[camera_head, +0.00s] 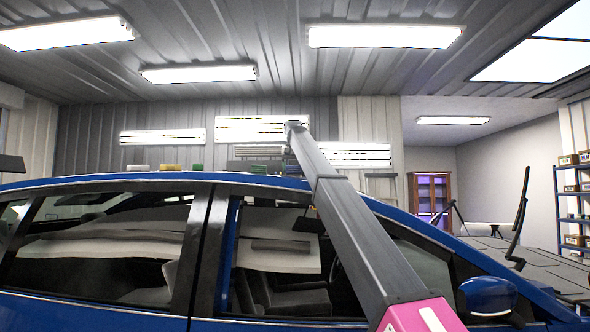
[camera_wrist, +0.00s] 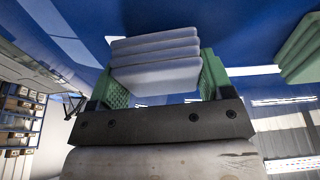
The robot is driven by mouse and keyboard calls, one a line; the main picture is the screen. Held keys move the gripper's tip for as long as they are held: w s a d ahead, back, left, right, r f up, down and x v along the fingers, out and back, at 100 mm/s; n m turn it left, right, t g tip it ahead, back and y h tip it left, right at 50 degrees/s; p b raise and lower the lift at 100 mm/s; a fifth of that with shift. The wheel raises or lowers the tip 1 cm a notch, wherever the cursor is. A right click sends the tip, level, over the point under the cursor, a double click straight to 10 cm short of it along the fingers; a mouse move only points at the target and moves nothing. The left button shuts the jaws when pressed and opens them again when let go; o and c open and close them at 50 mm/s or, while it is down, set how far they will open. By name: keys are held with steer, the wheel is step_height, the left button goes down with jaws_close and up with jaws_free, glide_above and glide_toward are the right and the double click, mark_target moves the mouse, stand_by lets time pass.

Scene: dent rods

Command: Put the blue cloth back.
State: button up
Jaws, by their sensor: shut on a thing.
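My gripper (camera_wrist: 160,78) shows in the wrist view, its two green textured fingers on either side of a pale bluish folded cloth (camera_wrist: 155,47). The cloth looks like several flat layers and sits between the fingers. The gripper is shut on it. Behind it is the glossy blue car roof (camera_wrist: 240,25); I cannot tell whether the cloth touches it. In the head view my arm reaches over the car (camera_head: 120,182), and the gripper and held cloth are hidden or too small to make out.
A green folded stack (camera_wrist: 300,48) lies on the blue surface at the right of the wrist view. Shelves (camera_head: 572,205) stand far right.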

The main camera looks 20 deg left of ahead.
steer(key=shift+f, duration=0.2)
steer(key=o, duration=0.8)
